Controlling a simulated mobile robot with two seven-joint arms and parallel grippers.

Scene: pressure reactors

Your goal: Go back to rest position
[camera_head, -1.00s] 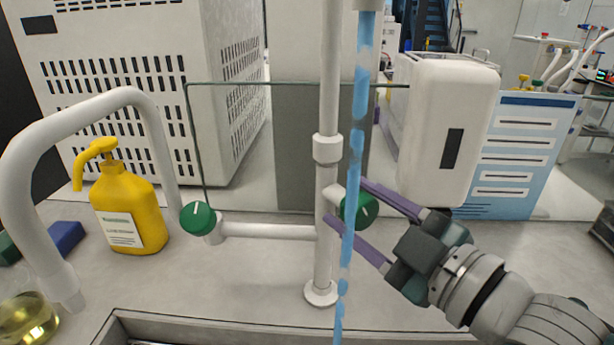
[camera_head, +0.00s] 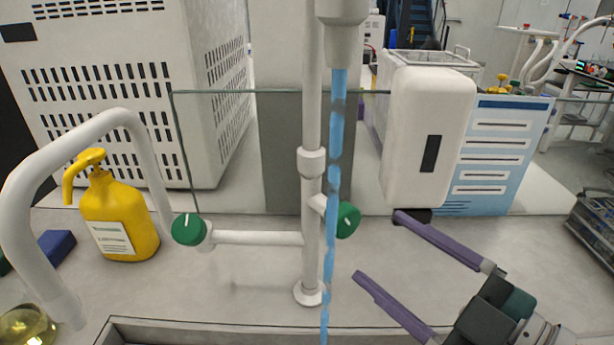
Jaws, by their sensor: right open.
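My right gripper (camera_head: 378,245) is at the lower right, with its two purple fingers spread wide and nothing between them. It is to the right of the white tap post (camera_head: 311,235) and apart from the right green knob (camera_head: 348,219). A blue stream of water (camera_head: 333,180) runs down from the tap in front of the post. A left green knob (camera_head: 189,229) sits at the end of the side pipe. My left gripper does not show.
A yellow bottle (camera_head: 119,215) stands at the left beside a curved white pipe (camera_head: 140,122). A white dispenser (camera_head: 428,135) and a blue-white panel (camera_head: 495,155) are behind my right gripper. A sink edge (camera_head: 220,324) runs along the front. A flask (camera_head: 28,326) is at the lower left.

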